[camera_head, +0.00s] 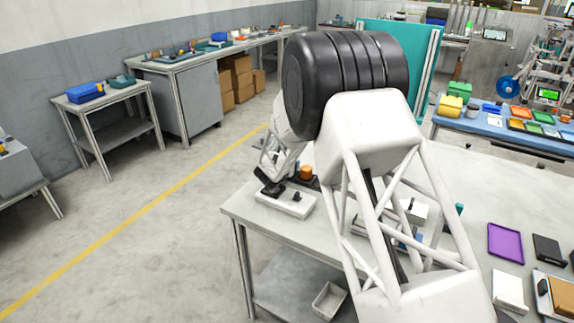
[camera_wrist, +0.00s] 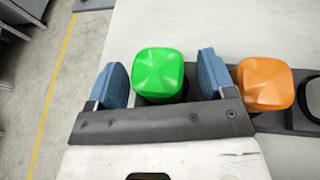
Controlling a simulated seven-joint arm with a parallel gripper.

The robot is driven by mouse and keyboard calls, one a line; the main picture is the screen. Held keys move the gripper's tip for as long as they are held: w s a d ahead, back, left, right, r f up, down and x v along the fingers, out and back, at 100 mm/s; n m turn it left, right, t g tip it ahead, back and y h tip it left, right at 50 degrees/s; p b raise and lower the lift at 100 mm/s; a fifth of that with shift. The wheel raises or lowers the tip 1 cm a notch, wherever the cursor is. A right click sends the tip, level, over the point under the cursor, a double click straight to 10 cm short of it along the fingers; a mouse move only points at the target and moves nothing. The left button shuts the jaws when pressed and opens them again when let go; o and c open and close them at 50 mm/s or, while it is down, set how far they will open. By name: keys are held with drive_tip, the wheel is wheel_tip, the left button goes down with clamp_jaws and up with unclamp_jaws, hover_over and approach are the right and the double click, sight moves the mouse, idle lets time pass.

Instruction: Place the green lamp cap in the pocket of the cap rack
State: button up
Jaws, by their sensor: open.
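The green lamp cap (camera_wrist: 158,72) is a rounded square knob with a faceted top, in the wrist view. It sits over a dark base, partly hidden below. My gripper (camera_wrist: 161,64) is open, with one blue finger on each side of the green cap. Gaps show between the cap and both fingers. An orange cap (camera_wrist: 265,83) sits on a dark strip to the right, just outside the right finger; it also shows in the head view (camera_head: 306,172). A dark ring-shaped holder (camera_wrist: 307,103) is cut off at the right edge; I cannot tell whether it is the rack's pocket. The green cap is not visible in the head view.
The grey worktable (camera_head: 343,262) carries a purple tray (camera_head: 505,243), a black box (camera_head: 549,250) and a white box (camera_head: 509,291) on the right. My arm hides much of the table's middle. Open floor lies left of the table.

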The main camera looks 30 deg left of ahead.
drive_tip(key=shift+r, duration=0.15)
drive_tip(key=shift+s+d+r, duration=0.1)
drive_tip(key=shift+s+r, duration=0.2)
drive_tip(key=shift+s, duration=0.25)
drive_tip(key=shift+v, duration=5.4)
